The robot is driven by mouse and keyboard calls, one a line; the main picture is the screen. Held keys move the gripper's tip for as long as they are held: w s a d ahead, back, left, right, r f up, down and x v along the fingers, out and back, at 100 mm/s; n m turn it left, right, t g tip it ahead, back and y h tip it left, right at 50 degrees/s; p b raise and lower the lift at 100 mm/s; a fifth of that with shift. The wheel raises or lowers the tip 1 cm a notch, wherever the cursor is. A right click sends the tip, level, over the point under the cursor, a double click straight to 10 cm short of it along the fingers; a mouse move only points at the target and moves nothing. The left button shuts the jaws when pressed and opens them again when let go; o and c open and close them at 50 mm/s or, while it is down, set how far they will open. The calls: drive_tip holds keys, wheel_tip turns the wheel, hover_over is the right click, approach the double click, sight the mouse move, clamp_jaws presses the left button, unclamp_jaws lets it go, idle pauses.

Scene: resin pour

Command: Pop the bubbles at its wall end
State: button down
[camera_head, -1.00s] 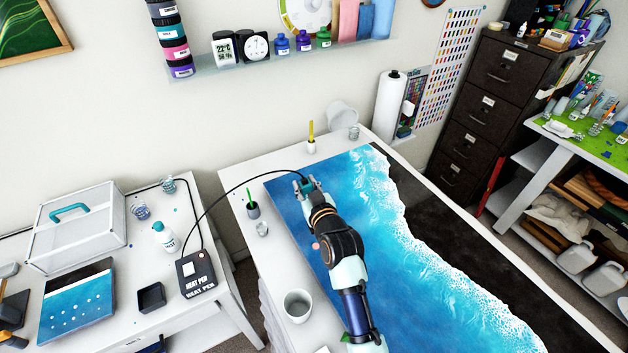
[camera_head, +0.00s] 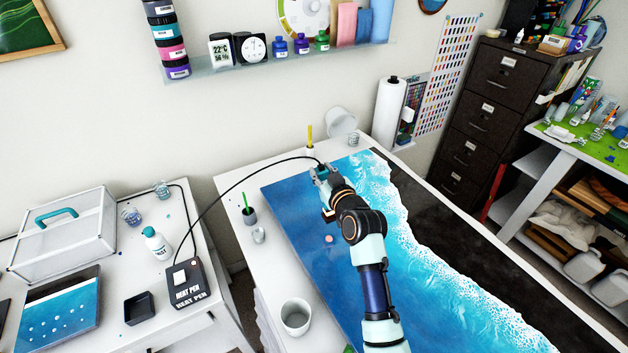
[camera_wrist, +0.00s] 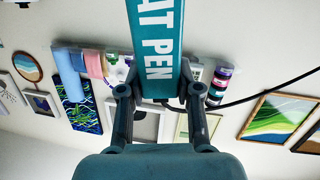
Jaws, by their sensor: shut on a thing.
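The resin panel (camera_head: 305,235) lies on the white table, deep blue at left, shading to turquoise and white foam beside a dark strip at right. Its wall end is the far edge, nearest the wall. My gripper (camera_head: 322,174) is above the panel close to that wall end. It is shut on the teal heat pen (camera_wrist: 155,45), whose white lettering shows between the fingers in the wrist view. The pen's tip is not clearly visible, and I cannot make out bubbles at the wall end. A small pinkish round spot (camera_head: 328,239) lies on the blue part.
The pen's black cable (camera_head: 240,184) arcs over to the heat pen unit (camera_head: 187,287) on the left table. A white cup (camera_head: 296,316), a dark pot with a green stick (camera_head: 248,214) and a paper roll (camera_head: 389,112) stand around the panel.

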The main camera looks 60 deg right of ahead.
drive_tip(key=d+r+p, duration=0.3)
drive_tip(key=r, duration=0.5)
drive_tip(key=shift+s+d, duration=0.25)
drive_tip(key=shift+d, duration=0.1)
idle(0.4)
idle(0.4)
